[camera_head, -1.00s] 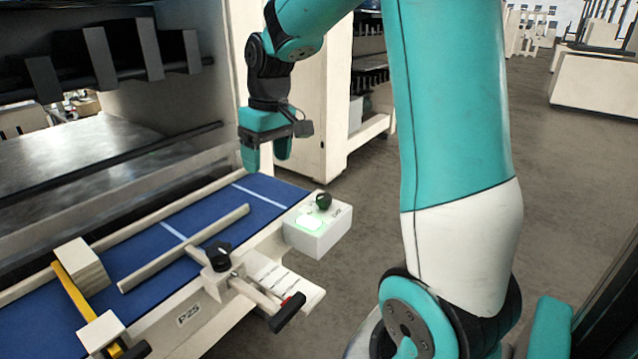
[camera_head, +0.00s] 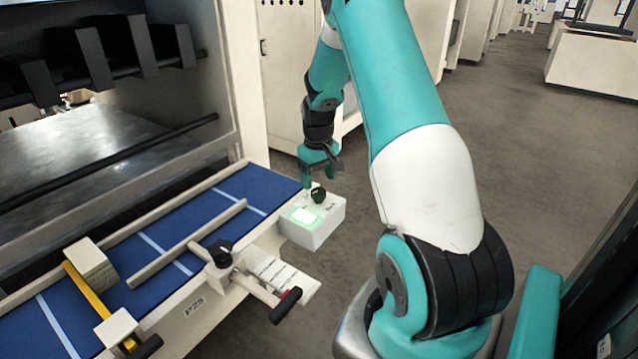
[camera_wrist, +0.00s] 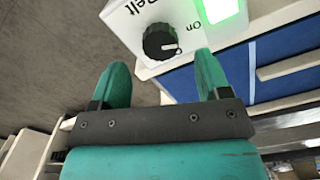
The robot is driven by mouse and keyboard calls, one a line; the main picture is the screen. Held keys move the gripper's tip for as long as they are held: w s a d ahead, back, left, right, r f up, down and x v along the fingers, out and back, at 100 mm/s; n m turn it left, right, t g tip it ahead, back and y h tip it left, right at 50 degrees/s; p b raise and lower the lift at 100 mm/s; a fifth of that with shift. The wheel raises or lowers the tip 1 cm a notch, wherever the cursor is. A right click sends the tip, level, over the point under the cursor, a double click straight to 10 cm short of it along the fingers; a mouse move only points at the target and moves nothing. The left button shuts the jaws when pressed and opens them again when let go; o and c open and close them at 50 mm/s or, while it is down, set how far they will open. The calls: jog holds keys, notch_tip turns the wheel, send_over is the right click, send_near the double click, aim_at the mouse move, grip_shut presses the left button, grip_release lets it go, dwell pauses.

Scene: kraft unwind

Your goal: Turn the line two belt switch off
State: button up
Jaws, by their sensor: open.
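The belt switch box (camera_head: 328,224) is a white box at the right end of the blue belt (camera_head: 200,215). It carries a dark round knob (camera_head: 318,194) and a lit green lamp (camera_head: 305,216). In the wrist view the knob (camera_wrist: 160,41) is black with a white mark, between the word "Belt" and the word "On"; the green lamp (camera_wrist: 219,10) glows beside it. My gripper (camera_head: 305,183) is just behind and above the box. In the wrist view my gripper (camera_wrist: 158,75) is open, its two teal fingers apart and pointing toward the knob, with nothing between them.
A black knob (camera_head: 220,253) and a red-tipped lever (camera_head: 285,305) stick out at the belt's front side. A wooden rail (camera_head: 188,245) and a yellow bar (camera_head: 87,292) cross the belt area. Grey floor (camera_head: 500,130) lies open on the right.

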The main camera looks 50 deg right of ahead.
aim_at(319, 190)
jog(key=shift+f+p, duration=0.5)
jog(key=shift+f, duration=1.6)
jog(key=c, duration=0.9)
jog(key=shift+d, duration=0.15)
